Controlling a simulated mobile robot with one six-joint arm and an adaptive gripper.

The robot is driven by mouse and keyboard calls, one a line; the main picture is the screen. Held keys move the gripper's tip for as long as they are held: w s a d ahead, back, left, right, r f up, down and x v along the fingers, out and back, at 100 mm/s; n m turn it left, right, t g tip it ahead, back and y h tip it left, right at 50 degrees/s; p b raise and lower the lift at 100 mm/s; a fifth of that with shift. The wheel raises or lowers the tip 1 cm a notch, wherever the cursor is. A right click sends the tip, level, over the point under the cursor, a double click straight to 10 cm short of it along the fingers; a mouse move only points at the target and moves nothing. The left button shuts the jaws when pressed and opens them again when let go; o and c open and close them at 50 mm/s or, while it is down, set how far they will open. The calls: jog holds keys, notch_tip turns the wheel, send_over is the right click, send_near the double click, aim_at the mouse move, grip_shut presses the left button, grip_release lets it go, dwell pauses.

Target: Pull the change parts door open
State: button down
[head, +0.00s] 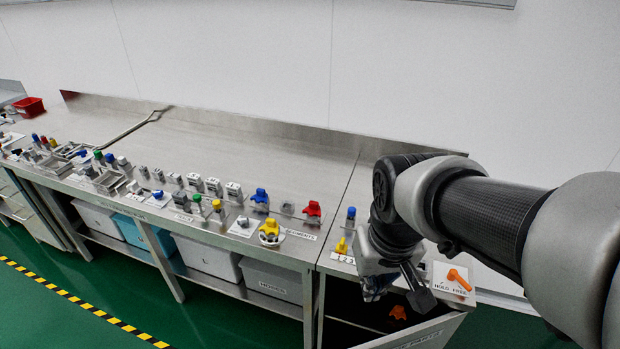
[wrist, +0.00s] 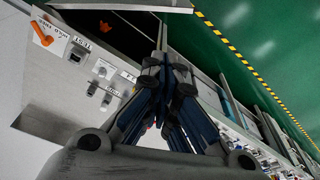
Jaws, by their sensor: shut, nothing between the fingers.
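The change parts door (head: 425,336) is a grey panel at the bottom right of the head view, with partly cut-off "PARTS" lettering. It stands out from the bench front, and a dark opening shows behind its top edge. An orange thing (head: 398,312) lies in that opening. My gripper (head: 398,292) is over the bench's front edge, above and behind the door panel in the picture. Its fingers are shut and empty; the wrist view shows them close together (wrist: 165,62). I cannot tell whether they touch the door.
An orange lever (head: 459,279) on a "HOLD FREE" plate is right of my gripper. A yellow piece (head: 342,246) and a blue-topped piece (head: 350,217) stand left of it. Grey bins (head: 270,278) sit under the bench. The green floor (head: 60,320) in front is clear.

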jog(key=w+a+f+n+g, duration=0.1)
jog(key=w+a+f, duration=0.2)
jog(key=w+f, duration=0.3)
jog(key=w+a+f+g, duration=0.2)
jog(key=w+a+f, duration=0.15)
jog(key=f, duration=0.45)
jog(key=a+f+n+g+h+b, duration=0.1)
jog(key=a+f, duration=0.1)
jog(key=f, duration=0.7)
jog(key=a+f+g, duration=0.1)
jog(key=a+f, duration=0.1)
jog(key=f, duration=0.7)
jog(key=s+d+f+b, duration=0.2)
jog(key=s+f+b, duration=0.2)
jog(key=f, duration=0.6)
jog(key=shift+s+f, duration=0.2)
jog(key=shift+s, duration=0.75)
jog(key=shift+d, duration=0.15)
